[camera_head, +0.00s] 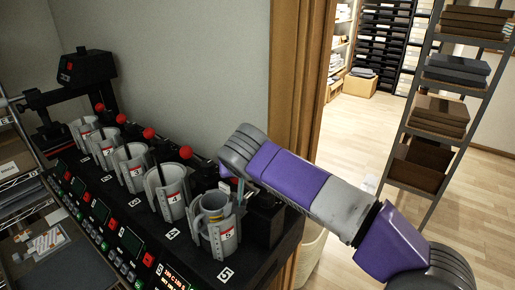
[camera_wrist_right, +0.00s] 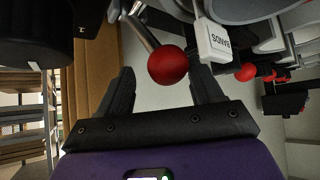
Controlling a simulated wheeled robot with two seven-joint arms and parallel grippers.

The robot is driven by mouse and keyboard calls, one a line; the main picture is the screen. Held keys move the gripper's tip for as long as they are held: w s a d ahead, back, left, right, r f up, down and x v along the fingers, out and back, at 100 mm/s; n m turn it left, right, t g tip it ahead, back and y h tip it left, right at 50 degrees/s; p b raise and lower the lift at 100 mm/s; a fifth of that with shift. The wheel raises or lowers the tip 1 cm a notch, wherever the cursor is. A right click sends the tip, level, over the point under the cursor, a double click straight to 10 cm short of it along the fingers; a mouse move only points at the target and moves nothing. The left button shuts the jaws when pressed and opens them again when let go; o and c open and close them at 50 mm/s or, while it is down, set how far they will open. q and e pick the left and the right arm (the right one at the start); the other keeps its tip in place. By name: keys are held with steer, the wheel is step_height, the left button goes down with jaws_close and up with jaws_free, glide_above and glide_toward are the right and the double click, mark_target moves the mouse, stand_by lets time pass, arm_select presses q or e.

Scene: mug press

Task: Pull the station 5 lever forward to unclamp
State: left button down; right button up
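Station 5 is the nearest press in the head view, with a grey mug (camera_head: 213,204) inside its clamp (camera_head: 220,238), marked 5. Its lever knob is hidden behind my right gripper in the head view. The right wrist view shows a red ball knob (camera_wrist_right: 167,66) on a metal lever rod (camera_wrist_right: 143,34). My right gripper (camera_wrist_right: 164,77) is open, one finger on each side of the knob in that view, with visible gaps. Whether the knob lies between the fingertips or just beyond them I cannot tell. My right gripper also shows at station 5 in the head view (camera_head: 229,175). My left gripper is out of view.
Station 4's mug (camera_head: 172,190) and red lever knob (camera_head: 186,152) stand close beside. More mug stations and a black machine (camera_head: 86,66) continue to the far left. A shelf rack (camera_head: 430,110) stands right.

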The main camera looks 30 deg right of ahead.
steer(key=shift+d, duration=0.1)
steer(key=r+p, duration=0.1)
steer(key=r, duration=0.1)
steer(key=s+r+p, duration=0.1)
steer(key=r+p, duration=0.2)
steer(key=r, duration=0.1)
steer(key=shift+s+a+r+p, duration=0.2)
steer(key=shift+a+r+p, duration=0.05)
steer(key=shift+p, duration=0.05)
stand_by(0.3)
steer(key=p+v, duration=0.2)
steer(key=v, duration=0.4)
stand_by(0.7)
